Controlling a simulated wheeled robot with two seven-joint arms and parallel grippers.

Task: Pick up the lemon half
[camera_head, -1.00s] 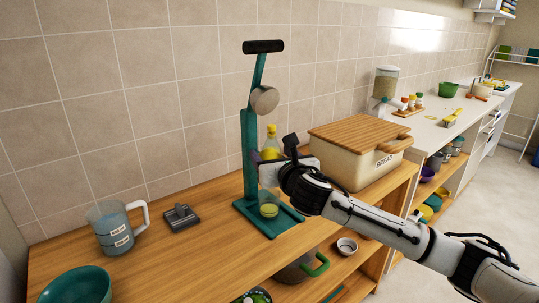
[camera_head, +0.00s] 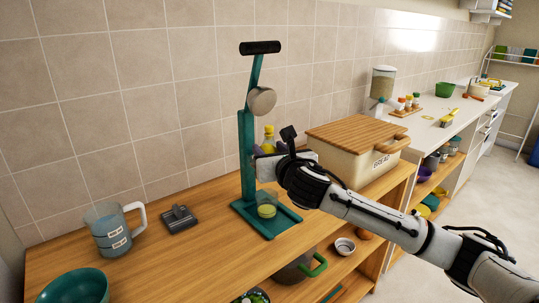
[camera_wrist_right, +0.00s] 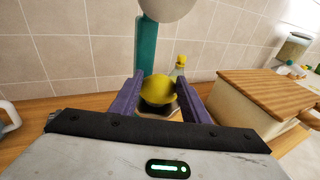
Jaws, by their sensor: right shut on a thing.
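The lemon half (camera_wrist_right: 158,88) shows in the right wrist view as a yellow dome between the two purple fingers of my right gripper (camera_wrist_right: 160,92). The gripper is shut on it. A dark round part shows just below the fruit. In the head view my right gripper (camera_head: 258,153) is in front of the teal press (camera_head: 247,150), above its base, and the fruit is mostly hidden there. The press's white round head (camera_head: 262,101) is above the gripper. My left gripper is not in view.
A glass with yellowish content (camera_head: 266,211) stands on the press base. A measuring jug (camera_head: 110,232) and green bowl (camera_head: 75,287) stand left. The wooden top between is mostly clear.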

